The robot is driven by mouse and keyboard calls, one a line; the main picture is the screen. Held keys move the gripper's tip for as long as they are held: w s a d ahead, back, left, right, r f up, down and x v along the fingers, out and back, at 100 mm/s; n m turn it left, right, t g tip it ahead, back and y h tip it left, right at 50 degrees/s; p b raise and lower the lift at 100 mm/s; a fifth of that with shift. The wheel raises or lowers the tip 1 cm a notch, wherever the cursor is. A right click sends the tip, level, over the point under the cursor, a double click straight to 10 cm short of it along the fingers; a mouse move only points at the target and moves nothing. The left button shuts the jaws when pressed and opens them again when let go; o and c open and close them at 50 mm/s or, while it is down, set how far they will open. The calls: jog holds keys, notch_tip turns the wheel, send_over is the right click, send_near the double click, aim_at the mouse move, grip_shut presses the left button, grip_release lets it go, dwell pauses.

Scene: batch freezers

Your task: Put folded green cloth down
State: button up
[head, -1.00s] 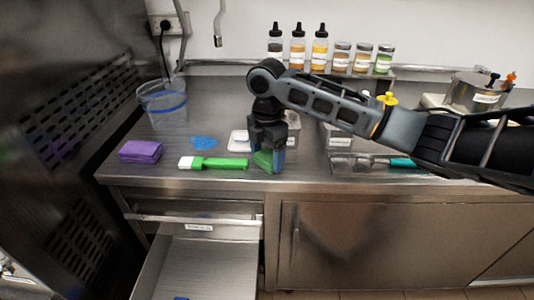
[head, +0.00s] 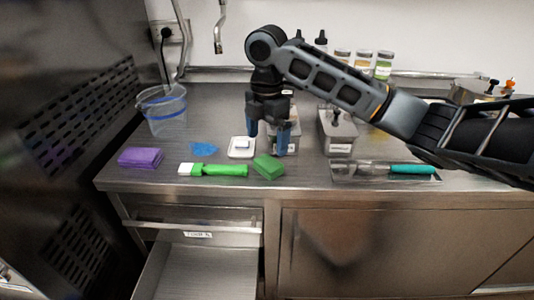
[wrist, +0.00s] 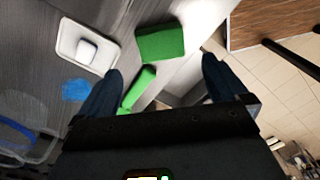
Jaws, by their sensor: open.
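The folded green cloth (head: 268,167) lies flat on the steel counter near its front edge, just right of a green-handled brush. It also shows in the wrist view (wrist: 160,42), beyond the fingertips. My gripper (head: 267,142) is open and empty, pointing down above and slightly behind the cloth. In the wrist view my gripper's two fingers (wrist: 162,80) are spread apart with nothing between them touching.
The green-handled brush (head: 215,170), a purple folded cloth (head: 140,158), a blue cloth (head: 204,149) and a white dish (head: 241,148) lie to the left. A tray with a teal-handled tool (head: 410,169) is right. An open drawer (head: 200,262) juts out below.

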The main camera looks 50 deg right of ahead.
jog(key=shift+r, duration=2.25)
